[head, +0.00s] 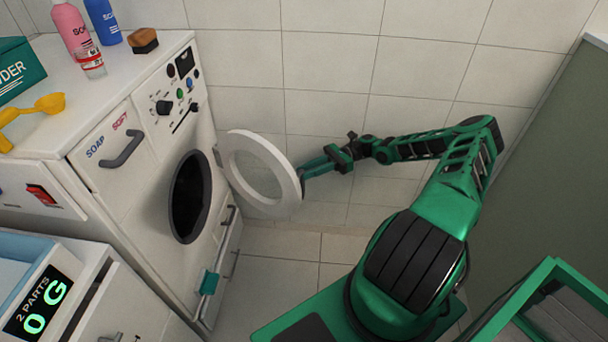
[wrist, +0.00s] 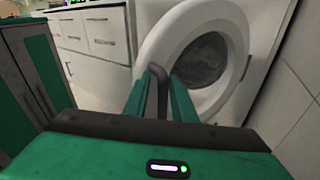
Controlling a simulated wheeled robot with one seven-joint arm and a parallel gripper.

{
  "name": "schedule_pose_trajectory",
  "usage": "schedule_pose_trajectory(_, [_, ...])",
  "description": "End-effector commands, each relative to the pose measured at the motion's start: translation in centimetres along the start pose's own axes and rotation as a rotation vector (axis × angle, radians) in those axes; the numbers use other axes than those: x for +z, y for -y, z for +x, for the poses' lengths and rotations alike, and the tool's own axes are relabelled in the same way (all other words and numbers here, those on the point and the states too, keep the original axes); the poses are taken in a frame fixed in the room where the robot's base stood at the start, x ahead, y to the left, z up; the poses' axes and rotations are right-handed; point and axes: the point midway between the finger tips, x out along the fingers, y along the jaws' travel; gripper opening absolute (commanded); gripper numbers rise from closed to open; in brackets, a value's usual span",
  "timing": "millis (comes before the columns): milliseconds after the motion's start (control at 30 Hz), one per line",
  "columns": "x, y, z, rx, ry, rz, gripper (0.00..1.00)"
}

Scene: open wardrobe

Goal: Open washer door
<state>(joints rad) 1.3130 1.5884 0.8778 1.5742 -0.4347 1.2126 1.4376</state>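The white washer (head: 150,190) stands at the left of the head view, its dark round drum opening (head: 190,197) exposed. Its round white door (head: 238,147) with a clear window stands swung out from the front, hinged on the far side. The door also fills the upper right of the wrist view (wrist: 158,50). My gripper (head: 306,170) is at the door's free edge. In the wrist view my two green fingers (wrist: 158,90) lie close on both sides of the dark grey door handle (wrist: 158,78), with no clear gap visible. The handle is mostly hidden in the head view.
Bottles (head: 73,30), a brush (head: 143,40), a green powder box (head: 18,70) and a yellow scoop (head: 35,107) sit on the washer top. A teal-clipped lower drawer (head: 209,282) is below the opening. A tiled wall (head: 330,60) stands behind; floor (head: 285,270) is clear between.

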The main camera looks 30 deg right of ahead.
Motion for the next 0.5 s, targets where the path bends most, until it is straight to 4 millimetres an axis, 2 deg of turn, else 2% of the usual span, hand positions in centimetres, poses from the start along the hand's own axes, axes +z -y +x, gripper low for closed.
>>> schedule_pose_trajectory(233, [-0.1,0.6,-1.3,-0.001,0.000,0.003,0.22])
schedule_pose_trajectory(500, [0.0,0.8,-1.8,0.001,0.000,0.002,0.22])
